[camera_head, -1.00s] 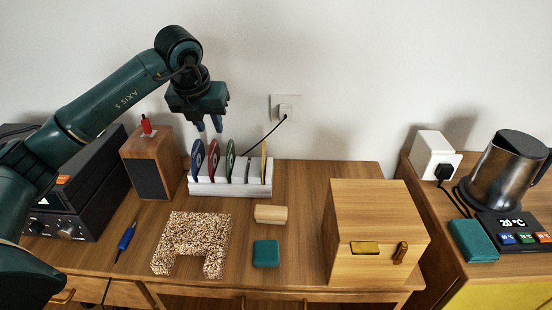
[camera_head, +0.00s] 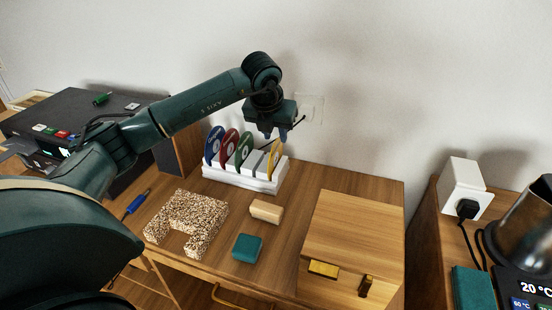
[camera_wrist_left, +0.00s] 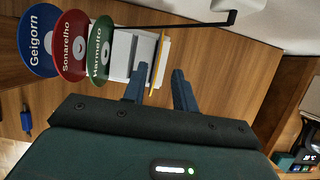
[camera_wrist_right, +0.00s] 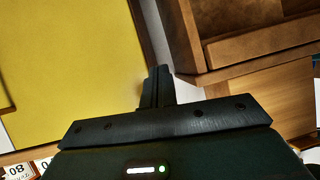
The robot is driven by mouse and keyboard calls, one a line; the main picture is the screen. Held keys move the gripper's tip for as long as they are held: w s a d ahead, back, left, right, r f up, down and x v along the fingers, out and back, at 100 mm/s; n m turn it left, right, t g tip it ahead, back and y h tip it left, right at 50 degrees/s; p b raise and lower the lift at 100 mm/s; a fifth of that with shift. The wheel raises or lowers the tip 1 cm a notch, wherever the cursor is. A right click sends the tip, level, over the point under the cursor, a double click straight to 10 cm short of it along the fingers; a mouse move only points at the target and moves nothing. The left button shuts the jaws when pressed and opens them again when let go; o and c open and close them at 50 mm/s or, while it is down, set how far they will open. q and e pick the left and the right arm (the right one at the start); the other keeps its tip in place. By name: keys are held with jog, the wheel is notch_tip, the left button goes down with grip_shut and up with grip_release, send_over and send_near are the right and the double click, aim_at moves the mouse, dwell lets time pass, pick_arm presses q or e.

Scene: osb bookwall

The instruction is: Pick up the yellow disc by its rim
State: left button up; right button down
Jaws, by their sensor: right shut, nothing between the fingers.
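The yellow disc (camera_head: 274,158) stands on edge in the right-hand part of a white slotted rack (camera_head: 236,181). In the left wrist view the yellow disc (camera_wrist_left: 157,65) shows edge-on as a thin strip. My left gripper (camera_head: 275,136) points down just above the disc. Its fingers (camera_wrist_left: 158,88) are apart with nothing held, and the strip lies beyond the gap between them. Whether the tips reach past the rim, I cannot tell. My right gripper (camera_wrist_right: 157,88) shows only in its own wrist view, shut and empty.
Blue (camera_head: 213,145), red (camera_head: 230,143) and green (camera_head: 245,148) discs stand left of the yellow one in the rack. A wooden box (camera_head: 352,235), a speckled block (camera_head: 190,215) and a teal block (camera_head: 247,248) lie in front.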

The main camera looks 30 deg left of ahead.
aim_at(276, 156)
pick_arm(q)
jog(key=shift+p+x, duration=0.4)
jog(key=shift+x, duration=2.6)
jog(key=shift+a, duration=0.2)
jog(key=shift+c, duration=0.5)
grip_shut()
